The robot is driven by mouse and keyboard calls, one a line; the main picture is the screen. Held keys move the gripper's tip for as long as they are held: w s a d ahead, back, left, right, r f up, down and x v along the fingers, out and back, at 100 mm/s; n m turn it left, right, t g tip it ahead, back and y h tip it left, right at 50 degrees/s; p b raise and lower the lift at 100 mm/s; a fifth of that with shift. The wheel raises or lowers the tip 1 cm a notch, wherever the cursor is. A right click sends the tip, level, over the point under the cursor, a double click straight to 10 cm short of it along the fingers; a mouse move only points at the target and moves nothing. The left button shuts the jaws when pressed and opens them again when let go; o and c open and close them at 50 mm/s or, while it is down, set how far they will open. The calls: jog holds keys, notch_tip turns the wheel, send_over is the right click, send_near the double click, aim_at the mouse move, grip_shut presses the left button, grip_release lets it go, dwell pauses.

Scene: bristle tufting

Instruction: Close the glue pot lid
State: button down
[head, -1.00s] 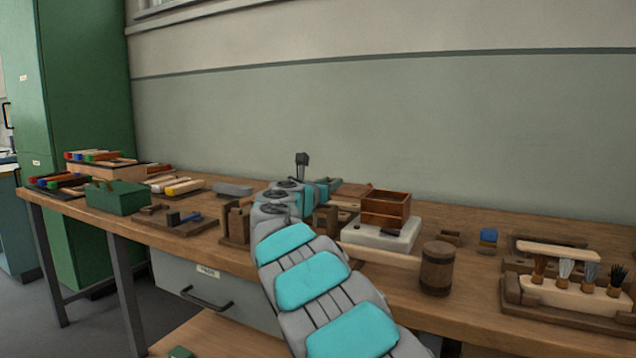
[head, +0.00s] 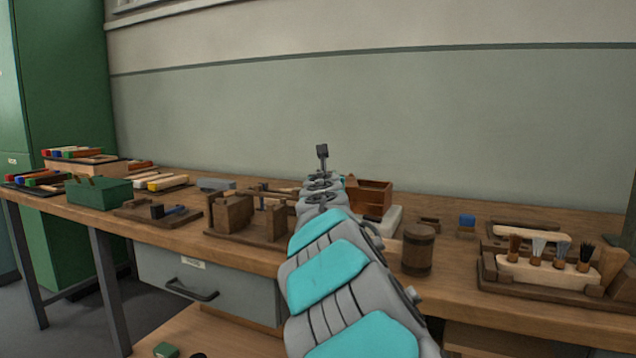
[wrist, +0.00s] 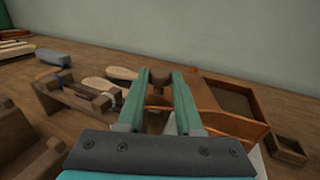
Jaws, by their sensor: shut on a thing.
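The glue pot is a reddish-brown wooden box (head: 376,192) on a pale base (head: 391,220) on the bench. It also shows in the wrist view (wrist: 232,98), with its top open. An orange-brown panel, apparently the raised lid (wrist: 203,98), stands at the box's left side. My gripper (wrist: 164,76) has its two teal fingers on either side of a small brown wooden knob (wrist: 159,75) and is shut on it. The knob seems to belong to the lid, but the join is hidden by the fingers.
A wooden barrel-shaped cup (head: 418,250) stands right of my arm, near the front. A brush rack (head: 545,272) is farther right. A wooden clamp-like stand (head: 235,215) and a green box (head: 98,192) are to the left. A small open box (wrist: 289,150) lies right of the pot.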

jog(key=s+d+n+g+y+b, duration=0.2)
jog(key=d+n+g+y+b, duration=0.1)
jog(key=d+n+y, duration=0.6)
jog(key=shift+s+d+g+y, duration=0.35)
jog(key=shift+d+g+y, duration=0.3)
jog(key=shift+y, duration=1.55)
jog(key=shift+r, duration=0.2)
jog(key=c, duration=0.6)
grip_release()
jog(key=shift+f, duration=0.15)
jog(key=b+v, duration=0.1)
jog(key=v, duration=0.6)
jog(key=shift+s+d+b, duration=0.3)
jog(key=shift+b, duration=0.05)
